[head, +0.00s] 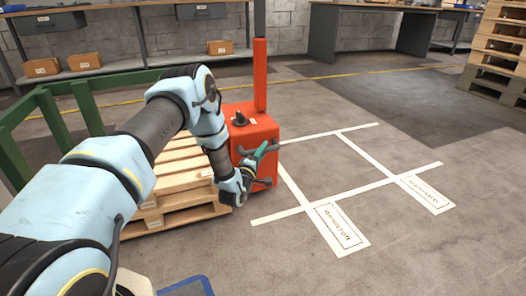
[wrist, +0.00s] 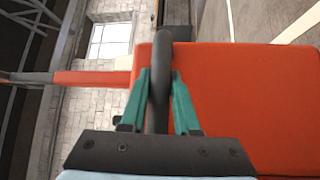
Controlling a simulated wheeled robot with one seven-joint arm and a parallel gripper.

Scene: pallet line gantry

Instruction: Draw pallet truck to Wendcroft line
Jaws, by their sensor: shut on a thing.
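The pallet truck (head: 262,125) is an orange-red block with a tall mast, and wooden pallets (head: 165,195) sit at its left side. My gripper (head: 262,150) is at the truck's front face. In the wrist view its teal fingers (wrist: 165,100) are shut on the truck's dark handle (wrist: 160,65), with the orange body (wrist: 230,100) behind. Two white-lined floor bays lie to the right of the truck. The nearer label (head: 338,228) and the farther label (head: 425,193) carry small lettering; I cannot tell surely which is Wendcroft.
A green rail (head: 55,118) stands left of the pallets. Stacked pallets (head: 500,50) stand at the far right. Benches with cardboard boxes (head: 85,61) line the back wall. A blue-edged item (head: 190,287) shows at the bottom. The floor in and around the bays is clear.

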